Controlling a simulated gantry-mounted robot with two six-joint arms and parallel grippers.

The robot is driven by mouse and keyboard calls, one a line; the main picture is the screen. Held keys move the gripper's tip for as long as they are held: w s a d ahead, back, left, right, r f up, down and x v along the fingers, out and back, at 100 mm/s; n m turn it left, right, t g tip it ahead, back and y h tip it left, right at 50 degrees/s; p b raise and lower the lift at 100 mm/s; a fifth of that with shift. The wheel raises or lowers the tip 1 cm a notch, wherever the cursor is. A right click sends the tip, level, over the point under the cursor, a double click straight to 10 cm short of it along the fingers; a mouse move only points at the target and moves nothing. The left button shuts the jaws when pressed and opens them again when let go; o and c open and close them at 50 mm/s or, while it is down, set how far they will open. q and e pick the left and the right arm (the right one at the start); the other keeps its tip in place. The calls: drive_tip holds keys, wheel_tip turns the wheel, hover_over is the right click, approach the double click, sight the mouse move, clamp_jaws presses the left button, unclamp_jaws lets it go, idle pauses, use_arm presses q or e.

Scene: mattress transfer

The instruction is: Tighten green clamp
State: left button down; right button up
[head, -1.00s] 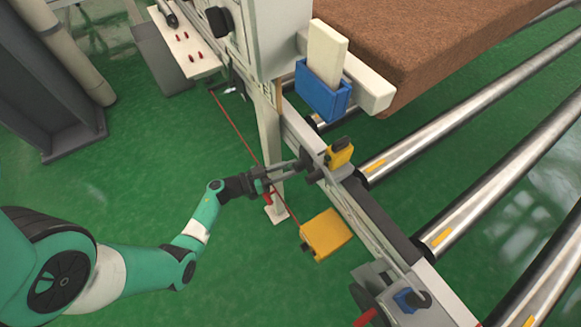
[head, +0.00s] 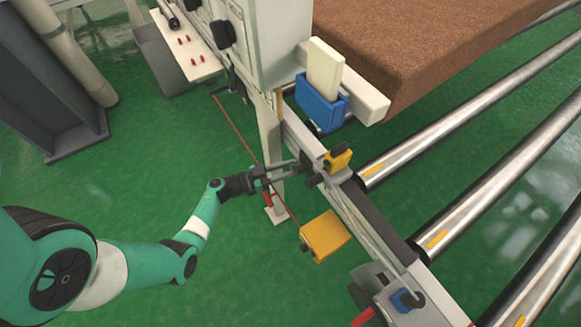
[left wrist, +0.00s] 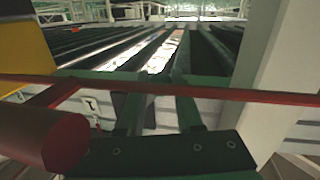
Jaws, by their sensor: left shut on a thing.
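My left gripper (head: 300,168) reaches from the left to the side of the grey rail (head: 380,228). Its fingers are shut on a small dark knob-like part (head: 315,180) at the rail, just below a yellow block (head: 338,159); its exact shape is unclear. In the left wrist view, the gripper's two dark green fingers (left wrist: 157,105) point forward behind a red line, and what lies between their tips is hard to make out. I cannot pick out a clearly green clamp in the head view. My right gripper is not in view.
A white post (head: 271,160) and a red line (head: 245,145) stand close to the gripper. Steel rollers (head: 470,205) and a brown mattress (head: 430,40) lie beyond.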

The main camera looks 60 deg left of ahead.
use_arm(q)
drive_tip(key=c, duration=0.6)
unclamp_jaws()
drive_tip(key=shift+r, duration=0.1)
drive_tip(key=shift+s+a+r+p, duration=0.15)
drive_tip(key=shift+s+p, duration=0.55)
drive_tip(key=shift+s, duration=1.25)
drive_tip(key=shift+s+a+f+p, duration=0.15)
drive_tip(key=shift+s+p, duration=0.55)
drive_tip(key=shift+s, duration=1.2)
drive_tip(key=shift+s+a+r+p, duration=0.2)
drive_tip(key=shift+s+p, duration=0.5)
drive_tip(key=shift+s, duration=1.25)
